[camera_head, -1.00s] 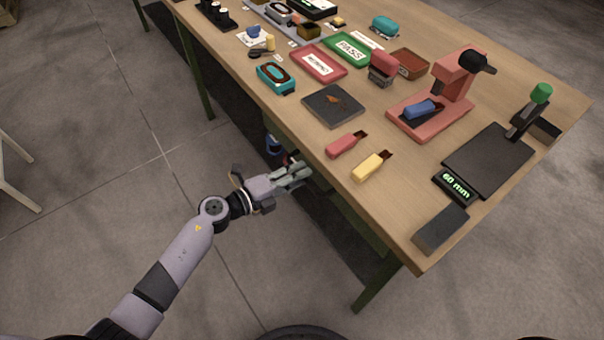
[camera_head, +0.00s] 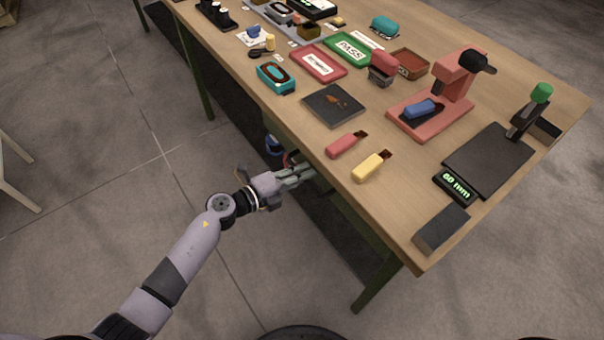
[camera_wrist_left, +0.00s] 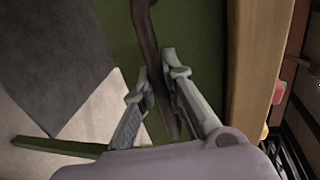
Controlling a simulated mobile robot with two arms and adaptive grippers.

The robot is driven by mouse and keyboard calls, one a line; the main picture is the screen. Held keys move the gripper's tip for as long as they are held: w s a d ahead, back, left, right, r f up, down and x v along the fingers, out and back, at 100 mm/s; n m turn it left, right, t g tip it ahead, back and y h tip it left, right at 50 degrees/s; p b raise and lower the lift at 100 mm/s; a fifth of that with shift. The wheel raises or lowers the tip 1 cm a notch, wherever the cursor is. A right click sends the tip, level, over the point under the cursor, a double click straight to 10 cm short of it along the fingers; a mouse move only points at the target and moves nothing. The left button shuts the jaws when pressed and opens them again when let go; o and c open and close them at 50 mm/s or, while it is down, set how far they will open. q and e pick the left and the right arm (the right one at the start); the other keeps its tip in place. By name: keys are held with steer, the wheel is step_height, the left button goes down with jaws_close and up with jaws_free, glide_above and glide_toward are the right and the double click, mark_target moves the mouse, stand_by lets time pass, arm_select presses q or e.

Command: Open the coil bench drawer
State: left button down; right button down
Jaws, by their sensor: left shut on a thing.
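My left gripper (camera_head: 309,173) reaches in under the front edge of the wooden bench top. In the left wrist view, its two fingers (camera_wrist_left: 157,72) lie on either side of a dark bar handle (camera_wrist_left: 147,45) and are shut on it. The handle runs along a dark green panel (camera_wrist_left: 195,28), which looks like the drawer front of the coil bench (camera_head: 405,262). The bench top hides the drawer in the head view, and I cannot tell from there how far it stands out. My right gripper is not in view.
The bench top holds a red handle tool (camera_head: 342,146), a yellow one (camera_head: 368,168), a dark plate (camera_head: 334,105) and a grey block (camera_head: 441,228) near its front edge. A green bench leg (camera_head: 377,276) stands to the right of my arm. The floor in front is clear.

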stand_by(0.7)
arm_select(q)
steer(key=f+v, duration=0.2)
steer(key=v, duration=1)
steer(key=a+f+v, duration=0.1)
steer(key=f+v, duration=0.2)
steer(key=v, duration=1)
steer(key=shift+s, duration=0.35)
steer(key=shift+f, duration=0.1)
steer(key=c, duration=1.7)
jaws_free()
steer(key=shift+o, duration=0.2)
steer(key=v, duration=1.2)
